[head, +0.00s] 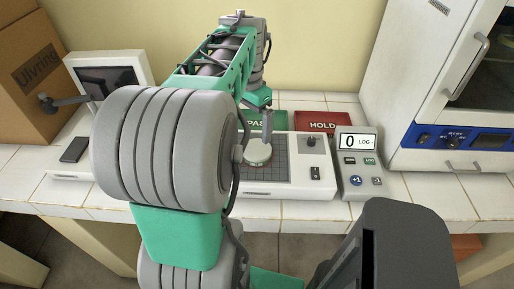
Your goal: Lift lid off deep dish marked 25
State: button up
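A small round pale dish (258,153) stands on the dark gridded plate of a white bench device. Its marking is too small to read, and I cannot tell the lid from the dish body. My gripper (262,135) points down just above the dish, at its back edge. One grey finger shows; the rest is hidden behind my arm. I cannot tell whether the fingers touch the dish or how far apart they are.
A counter reading 0 (357,163) stands right. An incubator (440,130) is far right; a monitor (108,75) and a cardboard box (40,75) are left.

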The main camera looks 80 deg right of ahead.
aim_at(257, 148)
jog(key=shift+s+d+f+m, duration=0.1)
jog(key=shift+s+d+m, duration=0.1)
jog(key=shift+s, duration=0.3)
jog(key=shift+s+d+m, duration=0.1)
jog(key=shift+s+m, duration=0.1)
jog(key=shift+s, duration=0.25)
jog(key=f, duration=0.3)
jog(key=f+p, duration=0.1)
jog(key=f, duration=0.3)
jog(key=shift+a+f, duration=0.2)
jog(key=shift+f, duration=0.05)
jog(key=shift+c, duration=0.2)
jog(key=c, duration=1.3)
jog(key=shift+r, duration=0.15)
